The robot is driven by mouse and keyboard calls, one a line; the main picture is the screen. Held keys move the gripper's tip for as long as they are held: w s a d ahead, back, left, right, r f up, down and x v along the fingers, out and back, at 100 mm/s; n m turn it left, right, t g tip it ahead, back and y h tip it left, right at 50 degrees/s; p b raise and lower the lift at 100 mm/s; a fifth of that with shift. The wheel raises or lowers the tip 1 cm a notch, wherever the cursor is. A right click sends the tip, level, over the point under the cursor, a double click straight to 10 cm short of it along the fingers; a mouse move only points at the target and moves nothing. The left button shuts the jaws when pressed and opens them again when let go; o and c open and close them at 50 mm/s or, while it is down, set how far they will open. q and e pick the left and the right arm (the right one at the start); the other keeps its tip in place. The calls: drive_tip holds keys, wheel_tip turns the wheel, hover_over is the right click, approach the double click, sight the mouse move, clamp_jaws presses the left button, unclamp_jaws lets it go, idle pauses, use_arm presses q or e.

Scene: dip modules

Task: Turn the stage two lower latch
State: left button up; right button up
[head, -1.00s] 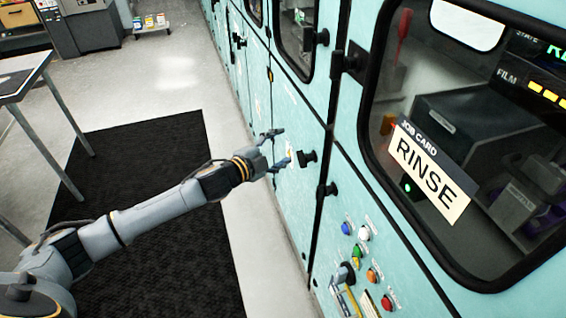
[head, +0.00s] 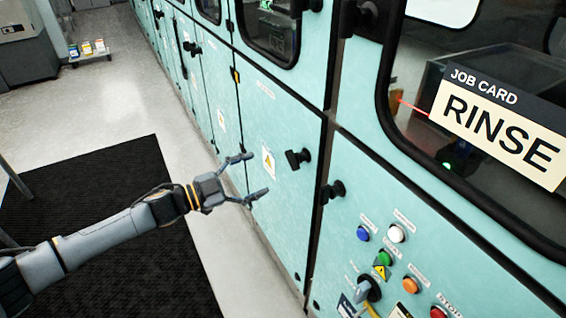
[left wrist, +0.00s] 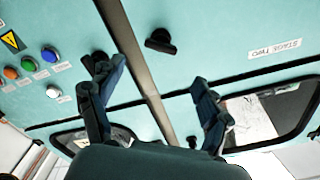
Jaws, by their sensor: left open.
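The stage two lower latch (head: 297,158) is a black T-shaped handle near the right edge of a teal lower door. It also shows in the left wrist view (left wrist: 160,40), between the fingers and beyond them, on the panel with the upside-down STAGE TWO label (left wrist: 275,50). My left gripper (head: 256,175) is open and empty, in front of the door and left of the latch in the head view. Its spread fingers also show in the left wrist view (left wrist: 152,88). No contact with the latch is visible. My right gripper is not in view.
A second black latch (head: 332,190) sits on the neighbouring panel, across a dark seam; a finger partly covers it in the left wrist view. Coloured buttons (head: 385,258) and a switch are below it. A RINSE card (head: 497,125) is on the upper window.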

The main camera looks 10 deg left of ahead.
use_arm(q)
drive_tip(key=x, duration=0.9)
drive_tip(key=shift+p, duration=0.3)
drive_tip(key=shift+a, duration=0.1)
drive_tip(key=c, duration=1.2)
